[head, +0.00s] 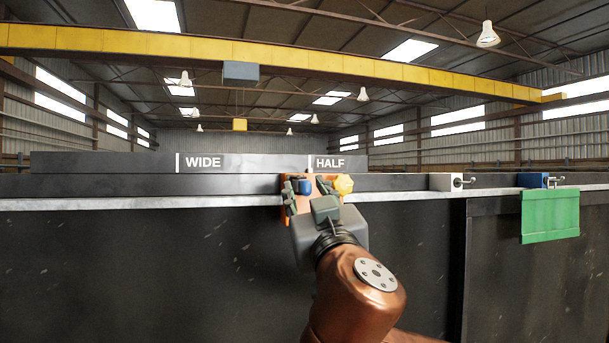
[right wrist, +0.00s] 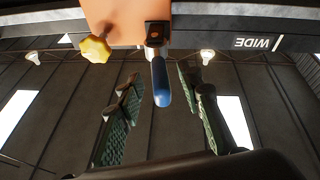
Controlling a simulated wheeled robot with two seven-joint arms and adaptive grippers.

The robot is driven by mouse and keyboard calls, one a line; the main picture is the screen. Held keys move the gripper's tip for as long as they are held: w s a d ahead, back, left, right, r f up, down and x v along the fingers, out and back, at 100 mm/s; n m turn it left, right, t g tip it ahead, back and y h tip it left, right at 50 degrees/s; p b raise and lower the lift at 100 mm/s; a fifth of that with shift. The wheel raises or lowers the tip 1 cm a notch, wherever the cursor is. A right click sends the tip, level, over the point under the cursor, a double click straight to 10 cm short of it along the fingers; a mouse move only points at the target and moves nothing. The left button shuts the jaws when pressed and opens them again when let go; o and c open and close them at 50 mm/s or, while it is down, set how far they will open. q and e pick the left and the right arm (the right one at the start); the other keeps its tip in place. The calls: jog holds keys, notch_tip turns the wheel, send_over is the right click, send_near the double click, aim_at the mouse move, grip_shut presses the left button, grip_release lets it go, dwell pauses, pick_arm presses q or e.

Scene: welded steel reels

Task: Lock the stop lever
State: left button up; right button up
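The stop is an orange block (head: 322,186) on the dark rail by the HALF mark; in the right wrist view it shows at the top (right wrist: 125,20). Its stop lever has a blue handle (head: 304,187), which in the right wrist view (right wrist: 161,85) points from the block toward my gripper. A yellow knob (head: 344,184) sits beside it, also in the right wrist view (right wrist: 95,48). My right gripper (head: 307,192) is open, its green-padded fingers (right wrist: 159,80) on either side of the blue handle with gaps. My left gripper is out of view.
A dark board marked WIDE and HALF (head: 250,163) stands behind the rail. To the right are a white block with a clamp screw (head: 443,181), a blue clamp (head: 532,180) and a hanging green cloth or plate (head: 550,216). A dark steel front (head: 150,260) lies below the rail.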

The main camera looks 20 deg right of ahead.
jog(key=shift+x, duration=0.8)
jog(key=shift+c, duration=0.6)
grip_shut()
